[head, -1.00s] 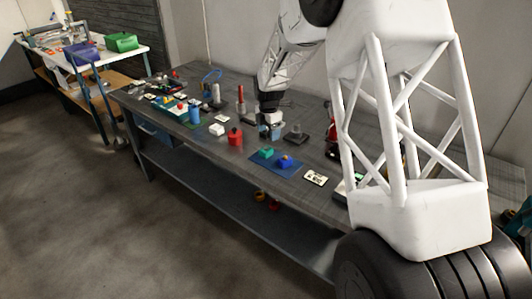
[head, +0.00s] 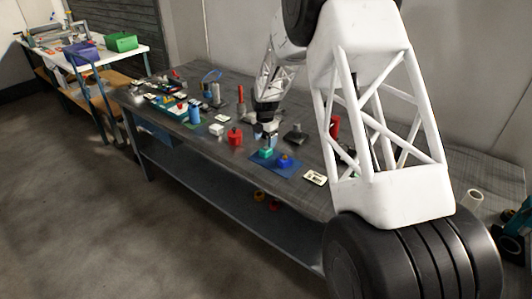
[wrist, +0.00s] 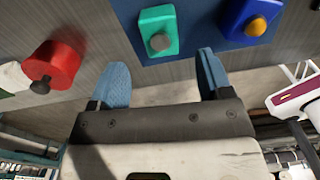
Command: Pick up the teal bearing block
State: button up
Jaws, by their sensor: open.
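The teal bearing block (head: 266,153) sits on a blue mat (head: 284,169) near the front edge of the workbench. In the wrist view the teal block (wrist: 158,24) has a grey round knob and lies just beyond the fingertips, toward the right finger. My gripper (head: 268,138) is right above and behind the block in the head view. Its two blue fingers show apart and empty in the wrist view (wrist: 160,75). The gap between fingertips and block is hard to judge.
A blue block with an orange knob (wrist: 252,18) stands on the same mat, right of the teal one. A red part (wrist: 57,66) lies left of my gripper. A white card-like piece (head: 315,178) is right of the mat. Several other parts cover the bench.

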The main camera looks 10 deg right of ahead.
aim_at(265, 148)
jog(key=shift+f, duration=0.5)
jog(key=shift+f, duration=2.6)
jog(key=c, duration=1.2)
